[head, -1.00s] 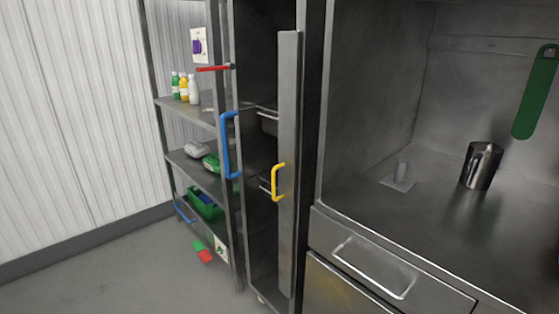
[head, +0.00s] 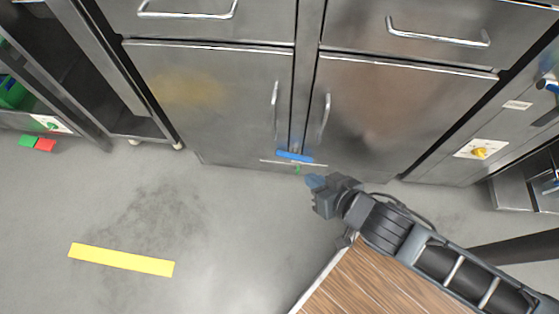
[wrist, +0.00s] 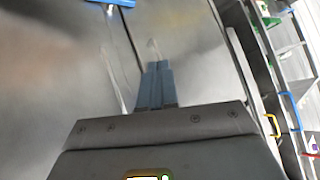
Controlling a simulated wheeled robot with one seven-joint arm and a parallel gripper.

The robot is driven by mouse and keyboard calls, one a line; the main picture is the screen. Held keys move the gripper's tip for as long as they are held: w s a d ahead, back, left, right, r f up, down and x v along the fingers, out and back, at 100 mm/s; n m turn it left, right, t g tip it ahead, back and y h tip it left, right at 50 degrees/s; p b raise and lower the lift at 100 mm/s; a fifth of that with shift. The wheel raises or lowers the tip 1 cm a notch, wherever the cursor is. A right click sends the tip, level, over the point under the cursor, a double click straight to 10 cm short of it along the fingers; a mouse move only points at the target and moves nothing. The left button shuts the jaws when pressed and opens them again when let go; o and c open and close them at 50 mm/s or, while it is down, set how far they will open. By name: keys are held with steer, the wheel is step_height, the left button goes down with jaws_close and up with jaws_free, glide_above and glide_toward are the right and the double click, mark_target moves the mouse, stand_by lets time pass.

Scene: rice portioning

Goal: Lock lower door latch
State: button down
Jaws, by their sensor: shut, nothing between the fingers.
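The lower door latch (head: 295,156) is a blue bar lying nearly level across the seam at the bottom of two steel doors. A small green mark (head: 297,170) shows just below it. The left door (head: 215,110) and the right door (head: 385,115) look closed. My gripper (head: 313,182) is in front of the doors, appearing just below and right of the latch in the head view. Its blue fingers (wrist: 156,72) are together and empty in the wrist view. The latch (wrist: 112,3) shows there at the top edge, cut off, apart from the fingertips.
Each door has a vertical handle, left (head: 275,108) and right (head: 326,115), near the seam. Drawers with bar handles (head: 437,36) are above. A panel with a yellow knob (head: 480,152) stands right.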

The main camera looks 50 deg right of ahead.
mark_target(277, 155)
steer(key=shift+w+d+f+m+g+h+b, duration=0.55)
steer(key=shift+w+d+f+m+b, duration=0.7)
steer(key=shift+w+f+b, duration=1.65)
steer(key=shift+w+d+f+m+g+h+b, duration=0.4)
steer(key=shift+w+d+f+m+h+b, duration=0.8)
steer(key=shift+w+f, duration=3.1)
steer(key=shift+w+d+f+m+g+h+b, duration=0.35)
steer(key=shift+w+d+f+m+b, duration=0.5)
steer(key=shift+w+d+f+b, duration=2.6)
steer(key=s+a+f+p, duration=0.2)
steer(key=a, duration=0.1)
steer(key=shift+s+a+f, duration=0.15)
steer(key=shift+s+f, duration=0.1)
steer(key=shift+f, duration=0.15)
steer(key=shift+w+a+f+g, duration=0.15)
steer(key=shift+w+f+g, duration=0.1)
steer(key=shift+g, duration=0.15)
steer(key=shift+w+a+f+n+g+b, duration=0.2)
steer(key=shift+f+n+g+b, duration=0.1)
steer(key=shift+f+n+b, duration=0.15)
